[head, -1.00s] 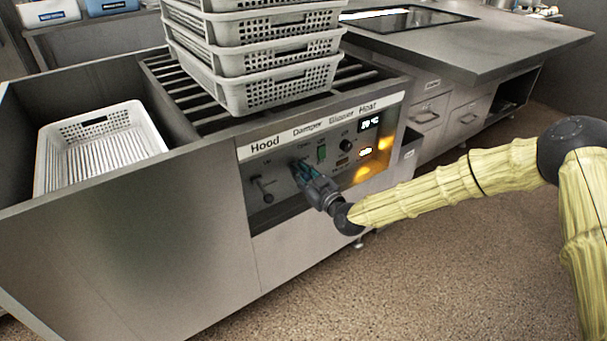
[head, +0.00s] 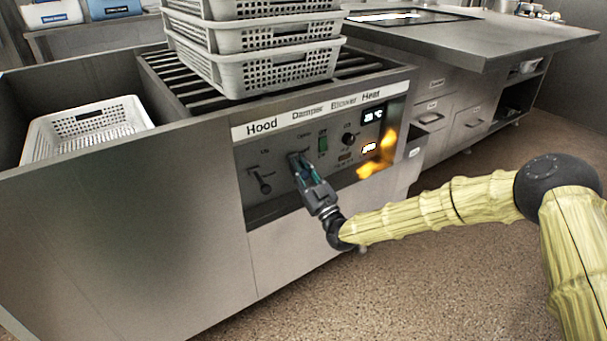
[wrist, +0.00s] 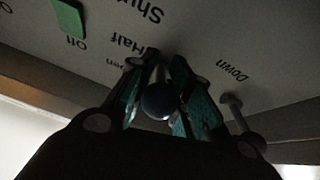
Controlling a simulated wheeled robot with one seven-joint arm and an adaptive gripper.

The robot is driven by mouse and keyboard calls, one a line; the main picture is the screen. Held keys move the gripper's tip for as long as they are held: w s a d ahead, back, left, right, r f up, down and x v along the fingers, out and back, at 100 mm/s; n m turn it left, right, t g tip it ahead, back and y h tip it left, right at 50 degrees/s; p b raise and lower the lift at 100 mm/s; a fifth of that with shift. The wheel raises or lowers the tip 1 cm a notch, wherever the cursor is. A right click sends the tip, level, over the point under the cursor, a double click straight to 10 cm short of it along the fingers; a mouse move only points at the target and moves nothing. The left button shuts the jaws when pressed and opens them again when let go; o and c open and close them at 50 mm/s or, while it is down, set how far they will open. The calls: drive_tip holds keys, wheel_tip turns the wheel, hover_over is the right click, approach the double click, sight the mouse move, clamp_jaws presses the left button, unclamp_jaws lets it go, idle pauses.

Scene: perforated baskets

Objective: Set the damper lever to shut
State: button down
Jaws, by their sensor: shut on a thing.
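My gripper (head: 304,172) reaches the front control panel under the "Damper" label (head: 307,111). In the wrist view my gripper (wrist: 158,78) has its green-padded fingers closed around the damper lever, whose dark round knob (wrist: 158,101) shows between them. The lever's thin stem runs to the panel close to the "Half" print (wrist: 128,43). The "Shut" print (wrist: 140,10) lies farther up that picture, and the "Open" print is partly covered by a finger. In the head view my gripper hides the lever, so its exact setting is hard to tell.
The hood lever (head: 262,183) sticks out just left of my gripper. A green switch (head: 323,143) and a dark knob (head: 348,139) sit to the right. Stacked baskets (head: 270,70) stand on the rack above. The floor (head: 420,270) in front is clear.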

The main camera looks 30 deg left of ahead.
drive_tip(key=shift+d+f+y+b, duration=0.1)
drive_tip(key=shift+f+y+b, duration=0.25)
drive_tip(key=shift+f, duration=0.2)
drive_tip(key=c, duration=1.6)
unclamp_jaws()
drive_tip(key=shift+o, duration=0.4)
drive_tip(key=shift+d, duration=0.15)
drive_tip(key=shift+a+r, duration=0.2)
drive_tip(key=shift+r, duration=0.05)
drive_tip(key=v, duration=1.2)
drive_tip(key=shift+s+f, duration=0.1)
